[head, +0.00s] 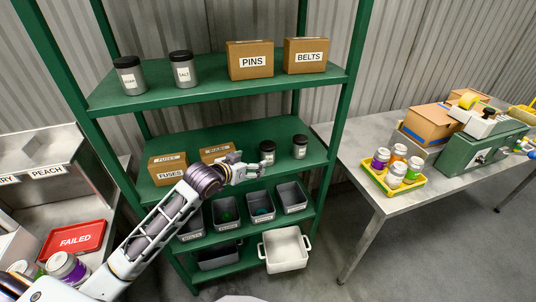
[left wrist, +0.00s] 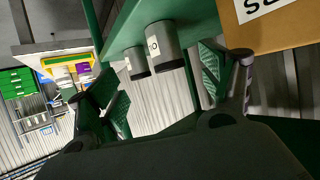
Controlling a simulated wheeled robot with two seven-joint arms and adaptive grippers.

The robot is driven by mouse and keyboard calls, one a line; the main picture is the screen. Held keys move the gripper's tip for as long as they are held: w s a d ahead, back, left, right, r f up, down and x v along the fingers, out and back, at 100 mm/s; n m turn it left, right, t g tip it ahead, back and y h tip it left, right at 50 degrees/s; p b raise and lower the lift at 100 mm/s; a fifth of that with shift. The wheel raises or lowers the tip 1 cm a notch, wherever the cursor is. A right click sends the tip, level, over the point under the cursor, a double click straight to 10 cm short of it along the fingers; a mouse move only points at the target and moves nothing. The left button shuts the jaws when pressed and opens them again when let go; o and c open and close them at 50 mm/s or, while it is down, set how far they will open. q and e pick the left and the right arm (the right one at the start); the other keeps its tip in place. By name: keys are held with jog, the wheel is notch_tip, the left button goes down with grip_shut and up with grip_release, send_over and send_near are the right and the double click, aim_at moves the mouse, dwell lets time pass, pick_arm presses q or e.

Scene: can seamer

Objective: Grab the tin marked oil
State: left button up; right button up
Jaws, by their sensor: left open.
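Two grey tins with black lids stand upright at the right of the middle green shelf, a left one (head: 267,153) and a right one (head: 300,147). Their labels are too small to read in the head view. My left gripper (head: 266,168) is open and empty, just in front of the left tin. The left wrist view appears upside down. There the nearer tin (left wrist: 166,46) shows part of a label with an "O", and the other tin (left wrist: 137,62) is beside it. Both are beyond the open fingers (left wrist: 163,85). My right gripper is out of view.
A FUSES box (head: 168,172) and another cardboard box (head: 216,152) stand left of the tins. The top shelf (head: 215,84) is above, grey bins (head: 260,206) below. A green shelf post (head: 345,100) stands to the right. A table (head: 375,195) holds a yellow tray of jars.

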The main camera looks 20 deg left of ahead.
aim_at(263, 150)
pick_arm(q)
jog(key=shift+w+a+r+t+h, duration=0.1)
jog(key=shift+w+r+t+h, duration=0.1)
jog(key=shift+w+r, duration=0.3)
jog(key=shift+w+a+r+t+h, duration=0.1)
jog(key=shift+w+r+t, duration=0.15)
jog(key=shift+r, duration=0.35)
jog(key=shift+p+x, duration=0.45)
jog(key=shift+x, duration=3.8)
jog(key=shift+f, duration=0.15)
jog(key=shift+p+x, duration=0.4)
jog(key=shift+x, duration=1.05)
jog(key=shift+w+d+f, duration=0.15)
jog(key=shift+w+f, duration=0.55)
jog(key=shift+w, duration=0.25)
